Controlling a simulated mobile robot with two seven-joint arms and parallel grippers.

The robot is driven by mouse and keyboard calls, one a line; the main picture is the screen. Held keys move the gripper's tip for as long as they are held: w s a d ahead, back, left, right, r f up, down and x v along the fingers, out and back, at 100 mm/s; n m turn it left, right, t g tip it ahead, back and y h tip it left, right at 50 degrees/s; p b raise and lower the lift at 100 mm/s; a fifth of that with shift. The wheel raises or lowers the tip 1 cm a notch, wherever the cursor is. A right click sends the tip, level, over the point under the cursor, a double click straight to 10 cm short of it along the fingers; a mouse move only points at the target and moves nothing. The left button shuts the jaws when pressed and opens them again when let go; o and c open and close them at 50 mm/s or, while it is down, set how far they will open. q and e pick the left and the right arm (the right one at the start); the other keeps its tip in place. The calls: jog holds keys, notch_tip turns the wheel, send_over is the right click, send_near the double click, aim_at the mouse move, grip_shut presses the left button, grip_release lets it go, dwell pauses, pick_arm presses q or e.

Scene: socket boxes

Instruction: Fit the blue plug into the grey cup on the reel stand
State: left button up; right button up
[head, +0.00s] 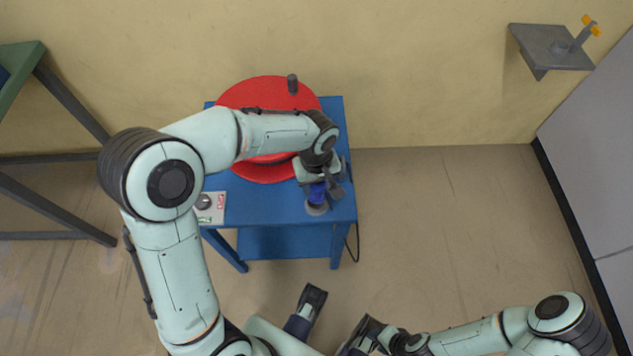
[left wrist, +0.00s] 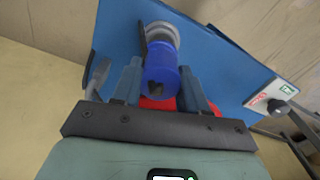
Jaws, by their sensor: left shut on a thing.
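The blue plug (head: 317,193) is held between the fingers of my left gripper (head: 326,184). In the left wrist view the plug (left wrist: 161,75) sits between the two fingers, with its near end facing the camera. The grey cup (head: 317,209) is at the front right of the blue reel stand (head: 280,212). It also shows in the left wrist view (left wrist: 164,31), just beyond the plug's far end. Plug and cup overlap in both views; I cannot tell whether the plug is inside the cup. My right gripper (head: 362,333) is low in the head view, away from the stand, its jaws unclear.
A red reel (head: 262,92) with a dark knob lies on the stand, partly behind my left arm. A switch box (head: 209,207) is at the stand's front left. A green-topped frame (head: 20,65) stands at left, a grey wall shelf (head: 548,48) and grey cabinet (head: 600,150) at right.

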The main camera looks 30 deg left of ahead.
pick_arm(q)
jog(key=shift+f, duration=0.25)
dwell(0.3)
jog(key=shift+f+b, duration=0.7)
jog(key=shift+f, duration=0.05)
jog(key=shift+f, duration=0.1)
jog(key=shift+f+b, duration=0.55)
jog(key=shift+f, duration=0.15)
jog(key=o, duration=1.2)
